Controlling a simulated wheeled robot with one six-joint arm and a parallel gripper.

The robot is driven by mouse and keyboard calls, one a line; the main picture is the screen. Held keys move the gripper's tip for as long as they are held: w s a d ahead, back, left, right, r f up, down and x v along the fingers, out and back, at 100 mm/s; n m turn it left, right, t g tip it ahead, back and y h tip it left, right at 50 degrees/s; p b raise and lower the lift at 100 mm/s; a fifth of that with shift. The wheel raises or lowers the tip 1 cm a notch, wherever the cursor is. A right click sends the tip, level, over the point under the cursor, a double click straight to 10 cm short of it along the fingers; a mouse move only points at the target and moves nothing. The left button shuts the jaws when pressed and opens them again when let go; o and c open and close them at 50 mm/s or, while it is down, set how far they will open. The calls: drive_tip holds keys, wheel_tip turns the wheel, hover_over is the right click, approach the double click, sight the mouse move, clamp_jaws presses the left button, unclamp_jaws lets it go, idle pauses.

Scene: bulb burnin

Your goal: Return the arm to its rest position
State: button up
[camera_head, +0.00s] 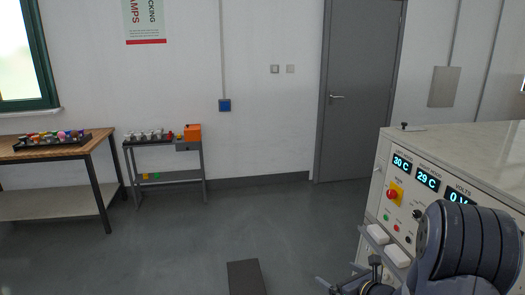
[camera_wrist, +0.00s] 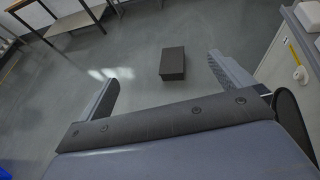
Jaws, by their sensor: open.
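My gripper (camera_wrist: 162,68) is open in the wrist view, its two grey fingers wide apart with nothing held between them. It hangs above the grey floor (camera_wrist: 135,50). A dark box (camera_wrist: 172,63) shows in the gap between the fingers, on the floor beyond them. In the head view my dark grey arm (camera_head: 460,245) is folded at the lower right, in front of the white cabinet (camera_head: 450,145). Only part of the gripper end shows there, at the bottom edge.
The cabinet carries displays, a red button (camera_head: 393,194) and white ledges. A wooden bench (camera_head: 60,150) with a tray of coloured items and a small grey stand (camera_head: 165,142) with an orange box (camera_head: 193,132) line the far wall. A grey door (camera_head: 360,90) is shut.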

wheel_tip(320, 180, up, 10)
drive_tip(key=s+m+h+p, duration=0.1)
drive_tip(key=p, duration=0.4)
drive_tip(key=shift+d+t, duration=0.2)
drive_tip(key=shift+t, duration=0.1)
drive_tip(key=shift+s, duration=0.1)
